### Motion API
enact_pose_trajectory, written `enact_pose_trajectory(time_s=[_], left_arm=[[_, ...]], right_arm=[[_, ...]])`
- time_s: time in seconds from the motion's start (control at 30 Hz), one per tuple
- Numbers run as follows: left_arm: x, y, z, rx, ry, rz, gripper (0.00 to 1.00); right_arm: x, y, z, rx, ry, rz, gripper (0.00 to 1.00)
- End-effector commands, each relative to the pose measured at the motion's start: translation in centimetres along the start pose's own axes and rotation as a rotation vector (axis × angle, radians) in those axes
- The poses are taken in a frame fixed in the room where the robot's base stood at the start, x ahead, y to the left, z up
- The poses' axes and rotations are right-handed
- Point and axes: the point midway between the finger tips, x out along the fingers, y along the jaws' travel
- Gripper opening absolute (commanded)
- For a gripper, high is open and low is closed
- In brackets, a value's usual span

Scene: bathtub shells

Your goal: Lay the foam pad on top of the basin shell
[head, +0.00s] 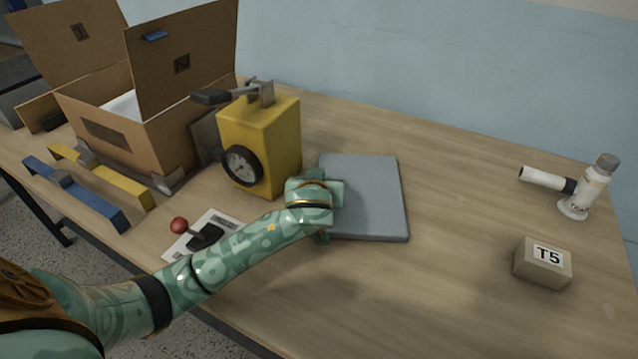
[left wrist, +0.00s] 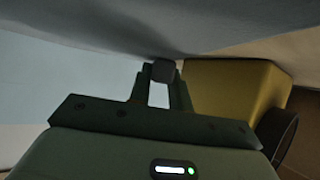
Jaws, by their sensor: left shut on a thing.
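The foam pad (head: 375,190) is a flat grey rectangular slab at the middle of the table in the head view. My left gripper (head: 325,208) is at the pad's left edge and is shut on it; the arm and hand hide part of that edge. In the left wrist view the gripper's fingers (left wrist: 162,75) come together at the grey pad (left wrist: 230,22), which fills the top. I cannot tell whether the pad is clear of the table. I cannot make out a basin shell in either view. My right gripper is not in view.
A yellow box with a black dial (head: 275,145) stands close left of the pad. A T5 block (head: 542,268) and white bottle-like device (head: 590,190) are at right. Table between is clear.

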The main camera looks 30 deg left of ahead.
Motion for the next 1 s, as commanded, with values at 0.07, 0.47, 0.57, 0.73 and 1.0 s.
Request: enact_pose_trajectory(time_s=[0.07,0.47,0.57,0.73,1.0], left_arm=[[-0.1,0.0,-0.1,-0.001,0.000,0.000,0.00],[0.1,0.0,0.2,0.000,0.000,0.000,0.41],[0.0,0.0,0.0,0.000,0.001,0.000,0.41],[-2.2,0.1,-0.3,-0.002,-0.001,0.004,0.41],[-8.6,0.1,-0.4,-0.004,-0.001,0.004,0.41]], right_arm=[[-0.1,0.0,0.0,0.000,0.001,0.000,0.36],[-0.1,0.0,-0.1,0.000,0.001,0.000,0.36],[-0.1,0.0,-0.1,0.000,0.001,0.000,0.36],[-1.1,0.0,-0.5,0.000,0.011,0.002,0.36],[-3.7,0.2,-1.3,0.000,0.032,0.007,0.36]])
